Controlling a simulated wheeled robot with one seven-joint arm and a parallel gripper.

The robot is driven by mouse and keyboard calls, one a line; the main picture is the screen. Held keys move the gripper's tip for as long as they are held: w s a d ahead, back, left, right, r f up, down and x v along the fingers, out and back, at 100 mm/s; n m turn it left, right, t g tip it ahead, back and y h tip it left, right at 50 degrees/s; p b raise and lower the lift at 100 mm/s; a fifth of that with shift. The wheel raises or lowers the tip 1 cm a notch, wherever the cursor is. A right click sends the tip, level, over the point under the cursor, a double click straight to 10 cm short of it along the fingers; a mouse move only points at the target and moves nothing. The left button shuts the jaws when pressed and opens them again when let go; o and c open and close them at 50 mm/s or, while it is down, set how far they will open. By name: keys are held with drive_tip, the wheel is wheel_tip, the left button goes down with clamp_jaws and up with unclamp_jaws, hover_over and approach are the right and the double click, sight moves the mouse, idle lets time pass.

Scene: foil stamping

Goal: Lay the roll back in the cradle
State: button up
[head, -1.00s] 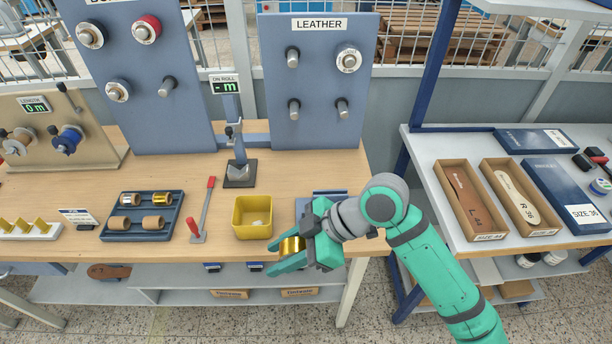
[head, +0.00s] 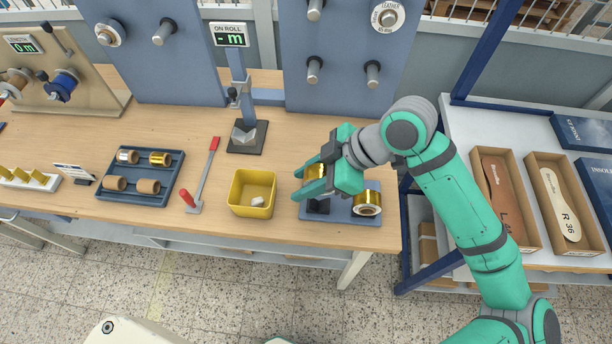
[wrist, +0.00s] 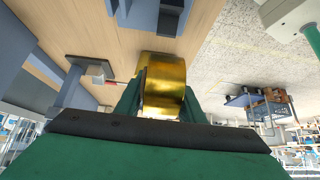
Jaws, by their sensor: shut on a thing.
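My gripper (head: 312,182) is shut on a gold foil roll (head: 317,172). In the wrist view the roll (wrist: 165,85) sits between the fingers, its wide gold face toward the camera. In the head view the gripper and roll are over the left part of a blue-grey stand (head: 341,213) at the table's front edge. A dark block shows just below the fingers. Another gold roll (head: 367,203) rests on the stand's right part. The fingers hide part of the held roll and of the stand, so I cannot tell whether the roll touches it.
A yellow bin (head: 252,207) with a pale scrap stands left of the stand. Farther left are a red-handled lever (head: 205,170) and a blue tray (head: 128,190) holding several rolls. A measuring post (head: 240,95) and peg boards stand behind. Bare tabletop lies between.

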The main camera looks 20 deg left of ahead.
drive_tip(key=shift+f, duration=3.85)
drive_tip(key=o, duration=1.3)
drive_tip(key=v, duration=1.1)
drive_tip(key=shift+f, duration=0.1)
